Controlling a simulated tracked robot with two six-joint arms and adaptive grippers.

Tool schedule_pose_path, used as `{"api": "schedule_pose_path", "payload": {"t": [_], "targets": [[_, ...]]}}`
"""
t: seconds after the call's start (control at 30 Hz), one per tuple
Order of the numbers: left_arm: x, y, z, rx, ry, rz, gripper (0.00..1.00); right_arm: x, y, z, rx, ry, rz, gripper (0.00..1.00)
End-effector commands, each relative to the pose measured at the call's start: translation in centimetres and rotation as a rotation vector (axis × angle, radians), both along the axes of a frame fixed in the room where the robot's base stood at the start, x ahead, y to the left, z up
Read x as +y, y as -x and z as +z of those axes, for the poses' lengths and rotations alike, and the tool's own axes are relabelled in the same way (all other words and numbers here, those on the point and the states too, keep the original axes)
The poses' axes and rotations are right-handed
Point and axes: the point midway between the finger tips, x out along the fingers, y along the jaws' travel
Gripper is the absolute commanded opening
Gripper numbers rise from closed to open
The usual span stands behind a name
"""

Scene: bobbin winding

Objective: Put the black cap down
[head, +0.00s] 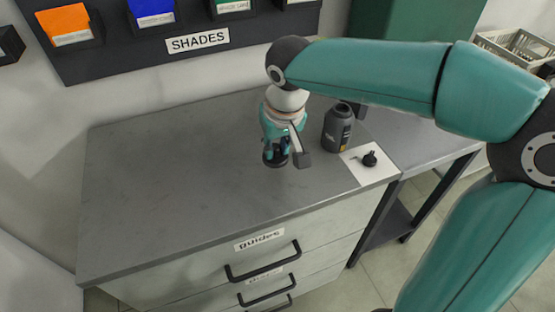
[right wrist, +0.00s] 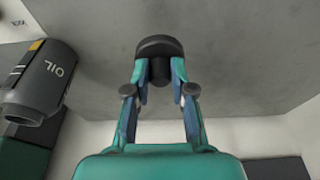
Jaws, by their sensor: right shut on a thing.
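The black cap (right wrist: 159,46) is between the fingertips of my right gripper (right wrist: 160,80), which is shut on its narrower stem. The cap's wide round end points away from the gripper, toward the grey worktop. In the head view the right gripper (head: 277,148) points down over the middle of the worktop, and the black cap (head: 275,162) shows below its fingers, close to the surface. I cannot tell whether the cap touches the worktop. My left gripper is not in view.
A dark oil bottle (head: 338,128) stands right of the gripper; it also shows in the right wrist view (right wrist: 38,85). A small black part (head: 370,158) sits on a white card (head: 366,175) at the right edge. The worktop's left side (head: 150,180) is clear.

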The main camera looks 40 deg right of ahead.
Motion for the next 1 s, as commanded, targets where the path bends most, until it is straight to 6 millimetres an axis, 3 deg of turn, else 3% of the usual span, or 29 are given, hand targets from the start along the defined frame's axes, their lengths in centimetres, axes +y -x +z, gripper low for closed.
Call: {"api": "schedule_pose_path", "payload": {"t": [0.33,0.73,0.77,0.8,0.9,1.0], "targets": [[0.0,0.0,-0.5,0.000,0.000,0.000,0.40,0.0,0.1,-4.1,0.002,0.000,0.000,0.00],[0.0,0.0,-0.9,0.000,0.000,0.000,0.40,0.0,0.0,-4.7,0.000,0.000,0.001,0.00],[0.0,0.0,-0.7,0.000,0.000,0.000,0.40,0.0,0.0,-4.5,0.000,0.000,0.001,0.28],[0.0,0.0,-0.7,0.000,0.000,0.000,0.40,0.0,0.0,-4.5,0.000,0.000,0.001,0.35],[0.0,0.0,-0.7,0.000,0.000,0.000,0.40,0.0,0.0,-4.5,0.000,0.000,0.001,0.49],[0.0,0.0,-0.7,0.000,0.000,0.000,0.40,0.0,0.0,-4.5,0.000,0.000,0.001,0.49]]}}
